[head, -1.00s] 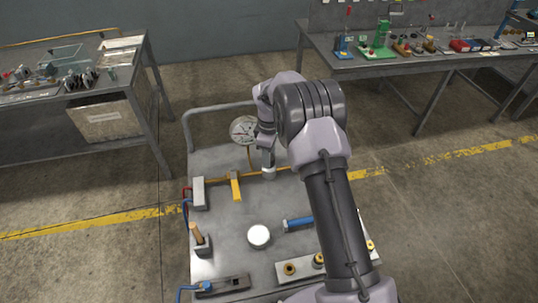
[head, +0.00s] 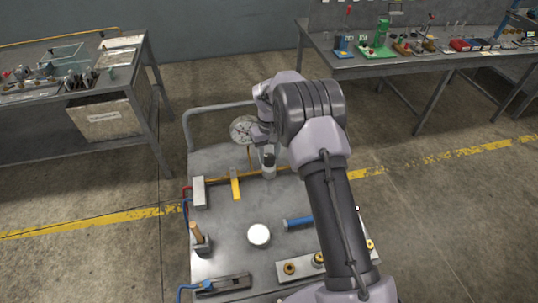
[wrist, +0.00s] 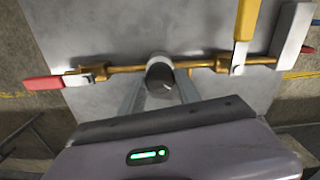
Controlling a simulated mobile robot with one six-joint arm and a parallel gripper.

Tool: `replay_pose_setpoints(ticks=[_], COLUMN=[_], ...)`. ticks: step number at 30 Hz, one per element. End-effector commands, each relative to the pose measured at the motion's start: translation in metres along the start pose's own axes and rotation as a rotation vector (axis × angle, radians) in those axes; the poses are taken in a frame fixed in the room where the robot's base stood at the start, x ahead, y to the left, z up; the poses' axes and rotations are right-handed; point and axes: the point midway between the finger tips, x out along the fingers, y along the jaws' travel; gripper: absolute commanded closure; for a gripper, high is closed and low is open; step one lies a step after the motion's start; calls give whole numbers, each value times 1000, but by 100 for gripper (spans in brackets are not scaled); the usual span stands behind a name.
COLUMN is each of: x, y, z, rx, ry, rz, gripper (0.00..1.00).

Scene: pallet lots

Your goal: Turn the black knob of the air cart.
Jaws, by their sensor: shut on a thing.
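The air cart (head: 215,225) has a grey metal top. Its black knob (wrist: 160,76) sits on a pale round body on the brass pipe, with a small light mark on its face. In the head view the knob (head: 268,158) shows dark above the pale body. My gripper (wrist: 160,90) is at the knob, with one grey finger on each side, shut on it. My wrist and arm hide part of the gripper in the head view.
A yellow lever (wrist: 246,20) and a red lever (wrist: 44,82) flank the knob on the brass pipe (wrist: 125,68). A round gauge (head: 243,130) stands behind it. A white round cap (head: 259,236) and a blue-handled part (head: 298,223) are nearer.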

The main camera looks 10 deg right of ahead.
Motion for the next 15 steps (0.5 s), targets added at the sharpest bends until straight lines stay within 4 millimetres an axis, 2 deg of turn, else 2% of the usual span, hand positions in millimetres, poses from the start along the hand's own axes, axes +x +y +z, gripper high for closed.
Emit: replay_pose_setpoints(ticks=[15], x=[0], y=[0], z=[0], rx=[484], ry=[2], rz=[0], gripper=[100])
